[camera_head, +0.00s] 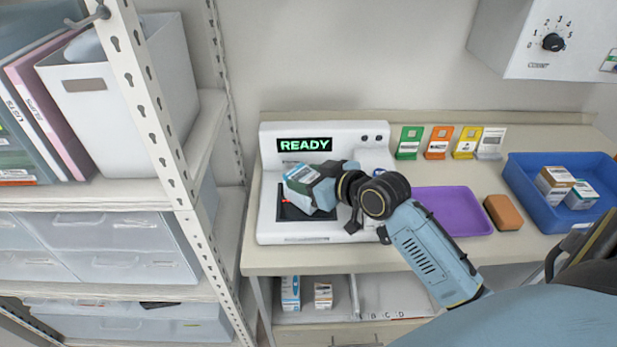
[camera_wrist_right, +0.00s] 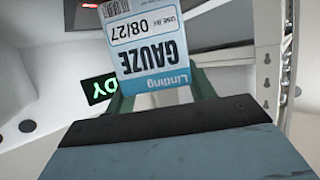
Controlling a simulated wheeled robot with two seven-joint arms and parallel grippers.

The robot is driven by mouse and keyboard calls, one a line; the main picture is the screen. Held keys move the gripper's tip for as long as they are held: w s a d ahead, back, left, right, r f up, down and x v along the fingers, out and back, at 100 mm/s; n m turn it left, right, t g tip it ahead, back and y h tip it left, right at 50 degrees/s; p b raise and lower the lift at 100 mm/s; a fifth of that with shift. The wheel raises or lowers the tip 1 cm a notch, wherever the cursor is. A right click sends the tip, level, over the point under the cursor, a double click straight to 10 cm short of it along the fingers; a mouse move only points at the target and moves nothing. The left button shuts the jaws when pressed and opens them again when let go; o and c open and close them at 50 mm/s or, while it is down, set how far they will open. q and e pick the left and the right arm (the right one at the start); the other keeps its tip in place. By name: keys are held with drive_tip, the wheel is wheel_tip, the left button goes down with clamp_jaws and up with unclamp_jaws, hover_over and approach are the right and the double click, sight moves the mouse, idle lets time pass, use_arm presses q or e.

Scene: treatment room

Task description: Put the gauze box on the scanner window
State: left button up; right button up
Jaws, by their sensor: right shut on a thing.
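The gauze box (camera_head: 299,187) is white and teal and is held by my right gripper (camera_head: 318,187) over the scanner's dark window (camera_head: 300,212). In the right wrist view, the gauze box (camera_wrist_right: 150,45) shows its label reading GAUZE and 08/27, upside down, beyond the gripper body. The white scanner (camera_head: 270,222) has a lit READY display (camera_head: 304,145). The box and gripper cover part of the window. A red light shows beside the box. I cannot tell whether the box touches the glass. My left gripper is out of view.
A purple tray (camera_head: 450,232) and an orange-brown block (camera_head: 503,212) lie right of the scanner. A blue bin (camera_head: 523,190) holds boxes at the far right. Several coloured cards (camera_head: 438,143) stand behind. A metal shelf post (camera_head: 165,140) rises close on the left. More boxes sit below the counter.

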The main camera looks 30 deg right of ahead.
drive_tip(key=o, duration=0.6)
drive_tip(key=shift+f, duration=0.2)
drive_tip(key=shift+c, duration=0.2)
drive_tip(key=o, duration=0.4)
drive_tip(key=shift+o, duration=0.2)
drive_tip(key=shift+r, duration=0.1)
drive_tip(key=shift+r, duration=0.15)
drive_tip(key=v, duration=1.2)
drive_tip(key=shift+p, duration=0.3)
